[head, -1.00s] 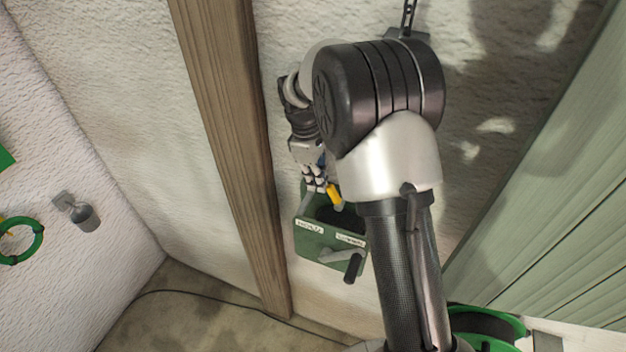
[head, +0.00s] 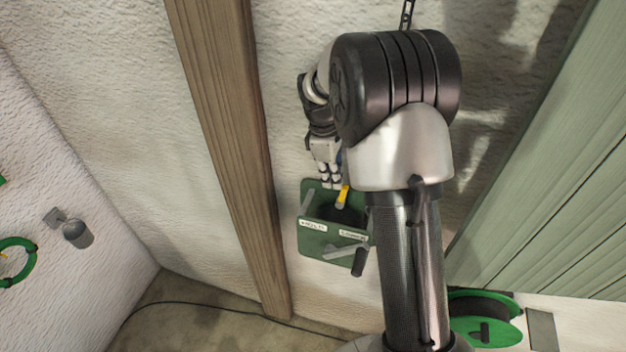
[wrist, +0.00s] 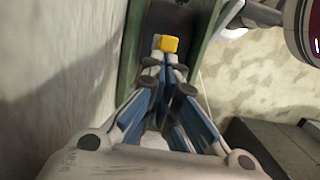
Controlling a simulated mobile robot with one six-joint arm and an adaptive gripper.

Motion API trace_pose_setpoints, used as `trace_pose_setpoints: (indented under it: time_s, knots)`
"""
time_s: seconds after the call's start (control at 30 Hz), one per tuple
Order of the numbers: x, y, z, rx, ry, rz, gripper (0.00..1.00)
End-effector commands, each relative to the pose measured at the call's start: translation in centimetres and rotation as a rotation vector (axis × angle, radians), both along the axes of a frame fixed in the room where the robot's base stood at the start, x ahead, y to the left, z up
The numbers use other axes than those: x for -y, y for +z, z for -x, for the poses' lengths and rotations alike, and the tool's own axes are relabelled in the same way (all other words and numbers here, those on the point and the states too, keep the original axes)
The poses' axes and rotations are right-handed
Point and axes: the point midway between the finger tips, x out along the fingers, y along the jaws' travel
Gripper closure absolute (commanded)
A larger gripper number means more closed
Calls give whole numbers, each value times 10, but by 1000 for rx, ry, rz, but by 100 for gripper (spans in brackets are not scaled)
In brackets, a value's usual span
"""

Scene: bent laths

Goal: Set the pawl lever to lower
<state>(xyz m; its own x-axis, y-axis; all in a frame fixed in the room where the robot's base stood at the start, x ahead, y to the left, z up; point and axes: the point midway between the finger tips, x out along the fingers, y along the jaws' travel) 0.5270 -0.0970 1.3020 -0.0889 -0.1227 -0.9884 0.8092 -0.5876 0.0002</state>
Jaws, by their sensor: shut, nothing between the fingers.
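The pawl lever has a yellow tip (head: 343,194) and stands at the dark opening of a green box (head: 322,246) on the wall. Its tip leans right, towards the side of the right-hand label, which seems to read "LOWER" (head: 353,237). The left-hand label reads "HOLD" (head: 313,226). My gripper (head: 331,182) is shut and empty, just left of the yellow tip. In the wrist view the yellow tip (wrist: 168,44) shows just beyond my fingertips (wrist: 163,70). I cannot tell whether they touch. My arm hides the box's right edge.
A crank with a dark handle (head: 358,262) sticks out below the labels. A wooden post (head: 225,130) stands left of the box. Green boards (head: 550,190) are at the right, with a green reel (head: 485,318) below. A chain (head: 407,14) hangs above.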

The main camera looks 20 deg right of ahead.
Motion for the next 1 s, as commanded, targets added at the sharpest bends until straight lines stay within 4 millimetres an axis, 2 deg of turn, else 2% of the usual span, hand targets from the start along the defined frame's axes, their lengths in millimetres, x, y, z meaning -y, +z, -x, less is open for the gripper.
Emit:
trace_pose_setpoints:
  time_s: [0.07,0.33,0.7,1.0]
  knots:
    - [19,3,4,0,-6,0,100]
    - [13,2,3,0,0,0,100]
    - [13,18,3,1,0,-1,100]
    - [13,17,3,1,0,-1,100]
